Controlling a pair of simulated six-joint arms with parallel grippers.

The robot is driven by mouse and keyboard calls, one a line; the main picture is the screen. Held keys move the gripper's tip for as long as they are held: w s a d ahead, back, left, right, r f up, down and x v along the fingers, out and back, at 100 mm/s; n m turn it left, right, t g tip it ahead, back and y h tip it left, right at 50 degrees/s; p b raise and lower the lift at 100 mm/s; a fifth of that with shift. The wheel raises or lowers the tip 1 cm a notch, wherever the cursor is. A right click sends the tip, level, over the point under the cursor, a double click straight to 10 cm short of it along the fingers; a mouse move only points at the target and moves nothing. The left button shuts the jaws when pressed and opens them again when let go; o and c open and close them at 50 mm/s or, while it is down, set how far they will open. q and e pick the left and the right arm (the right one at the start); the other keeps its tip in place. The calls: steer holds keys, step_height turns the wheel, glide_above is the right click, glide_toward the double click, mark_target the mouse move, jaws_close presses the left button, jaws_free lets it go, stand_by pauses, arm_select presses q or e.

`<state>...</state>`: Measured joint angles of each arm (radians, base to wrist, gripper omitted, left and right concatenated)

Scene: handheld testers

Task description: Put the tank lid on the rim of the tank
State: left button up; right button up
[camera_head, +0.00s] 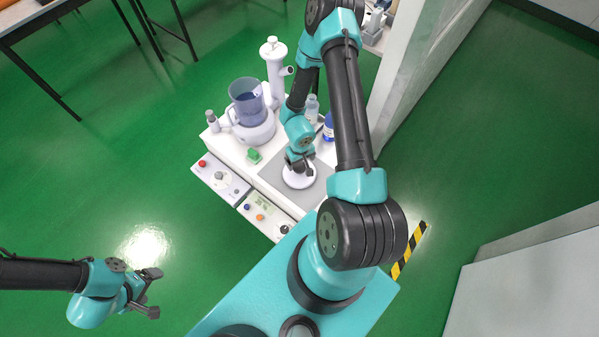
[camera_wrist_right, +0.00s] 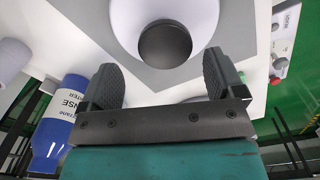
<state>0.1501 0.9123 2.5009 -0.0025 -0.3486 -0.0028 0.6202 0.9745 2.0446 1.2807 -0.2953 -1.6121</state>
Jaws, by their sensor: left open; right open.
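The tank (camera_head: 247,101) is a clear bluish vessel on a white round base at the back left of the white bench, open at the top. The tank lid (camera_head: 298,180) is a white disc lying on a grey mat. In the right wrist view the lid (camera_wrist_right: 122,22) shows a dark round knob (camera_wrist_right: 165,44). My right gripper (camera_head: 299,166) is open just above the lid, its fingers spread to either side of the knob's line; whether they reach down beside it I cannot tell. My left gripper (camera_head: 154,291) is open and empty, over the floor at the lower left.
A tall white column (camera_head: 275,75) stands behind the tank. A small green block (camera_head: 254,156) lies before the tank. Control boxes (camera_head: 220,179) line the bench front.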

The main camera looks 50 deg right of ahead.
mark_target(300, 166)
steer(key=shift+s+a+f, duration=0.1)
steer(key=shift+a+f, duration=0.05)
steer(key=shift+f, duration=0.4)
steer(key=shift+a+f, duration=0.2)
steer(key=shift+f, duration=1.85)
steer(key=shift+c, duration=0.3)
steer(key=c, duration=1)
steer(key=shift+r, duration=0.1)
steer(key=shift+r, duration=4.95)
